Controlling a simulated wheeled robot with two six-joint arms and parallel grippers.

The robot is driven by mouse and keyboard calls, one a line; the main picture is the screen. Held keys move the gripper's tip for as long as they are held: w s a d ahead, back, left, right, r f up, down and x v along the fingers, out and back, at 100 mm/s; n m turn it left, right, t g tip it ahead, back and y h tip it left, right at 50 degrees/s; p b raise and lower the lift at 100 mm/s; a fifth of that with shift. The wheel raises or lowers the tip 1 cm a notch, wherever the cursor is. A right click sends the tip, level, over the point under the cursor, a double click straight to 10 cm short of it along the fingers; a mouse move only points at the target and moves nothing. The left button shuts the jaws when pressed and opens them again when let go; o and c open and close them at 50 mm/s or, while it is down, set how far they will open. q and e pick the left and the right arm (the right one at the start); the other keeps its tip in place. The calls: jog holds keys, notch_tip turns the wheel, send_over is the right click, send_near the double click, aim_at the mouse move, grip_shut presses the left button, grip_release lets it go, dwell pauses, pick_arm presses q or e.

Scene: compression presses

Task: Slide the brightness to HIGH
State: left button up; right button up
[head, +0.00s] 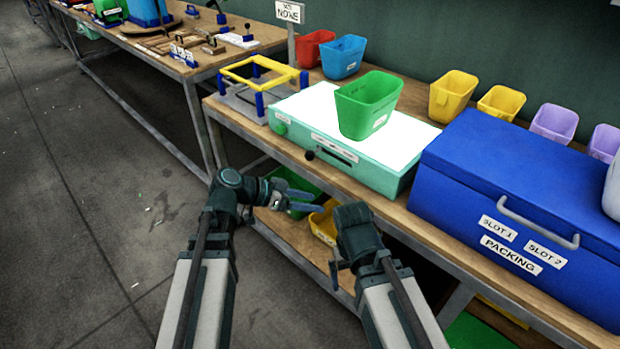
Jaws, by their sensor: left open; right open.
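The teal light box (398,181) stands on the bench in the head view, its white top glowing. Its front face has a dark slot with small labels above it, too small to read. A black round slider knob (309,155) sticks out near the slot's left end. A green bin (368,104) stands on the lit top. My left gripper (318,201) is open and empty, in front of and below the knob, apart from it. My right gripper (336,274) is lower, pointing down in front of the bench; its fingers are mostly hidden by its wrist.
A blue packing box (466,170) with a handle stands right of the light box. A yellow frame on blue posts (263,75) stands to its left. Several coloured bins line the back. Bins (325,222) sit on the lower shelf. The floor at left is open.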

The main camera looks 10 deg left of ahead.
pick_arm(q)
jog(key=w+a+m+t+h+b, duration=0.1)
jog(key=w+a+t+h+b, duration=0.1)
jog(key=w+a+t+b, duration=0.3)
jog(key=t, duration=0.2)
send_near(310, 155)
jog(key=shift+h, duration=0.3)
jog(key=x, duration=0.3)
jog(key=f+x, duration=0.1)
jog(key=x, duration=0.3)
jog(key=w+x, duration=0.1)
jog(key=x, duration=0.2)
jog(key=shift+w+a+f+b, duration=0.15)
jog(key=shift+w+b, duration=0.05)
jog(key=shift+b, duration=0.1)
pick_arm(e)
notch_tip(310, 155, down, 8)
pick_arm(q)
grip_shut()
